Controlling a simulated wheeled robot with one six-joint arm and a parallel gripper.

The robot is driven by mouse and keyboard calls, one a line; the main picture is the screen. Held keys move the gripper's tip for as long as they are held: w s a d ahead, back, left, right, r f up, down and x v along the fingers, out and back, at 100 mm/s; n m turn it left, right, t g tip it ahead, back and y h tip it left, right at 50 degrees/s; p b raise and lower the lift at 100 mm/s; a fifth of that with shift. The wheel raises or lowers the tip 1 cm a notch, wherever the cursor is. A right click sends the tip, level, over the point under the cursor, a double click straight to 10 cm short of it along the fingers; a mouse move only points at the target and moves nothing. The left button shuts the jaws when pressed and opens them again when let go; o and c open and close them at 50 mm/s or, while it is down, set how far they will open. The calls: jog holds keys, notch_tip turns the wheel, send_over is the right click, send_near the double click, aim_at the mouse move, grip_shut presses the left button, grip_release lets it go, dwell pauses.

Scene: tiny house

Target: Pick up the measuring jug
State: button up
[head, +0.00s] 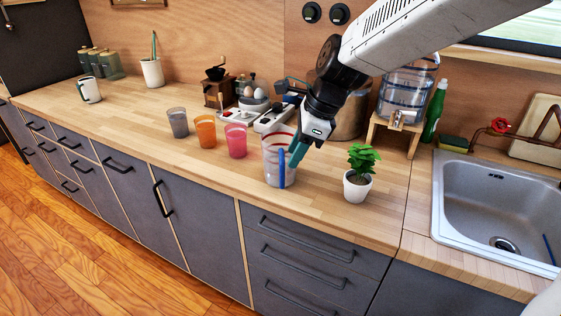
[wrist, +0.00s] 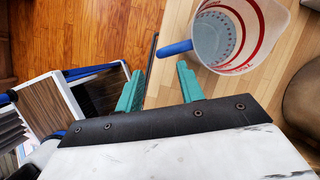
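The measuring jug (head: 272,158) is clear with red markings and a blue handle, standing upright near the counter's front edge. In the wrist view the jug (wrist: 228,40) is seen from above at the top right, its blue handle (wrist: 176,48) pointing left. My gripper (head: 298,153) is at the jug's right side in the head view, pointing down. In the wrist view my gripper (wrist: 161,69) has its two teal fingers apart with nothing between them. The handle lies just beyond the fingertips; whether a finger touches it I cannot tell.
A potted plant (head: 358,184) stands right of the jug. Pink (head: 236,141), orange (head: 205,131) and grey (head: 178,123) cups stand to its left. A large pot (head: 345,118) and a water dispenser (head: 405,95) are behind. The sink (head: 495,205) is at the right.

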jog(key=shift+m, duration=0.7)
jog(key=x, duration=0.8)
jog(key=shift+d, duration=0.3)
grip_shut()
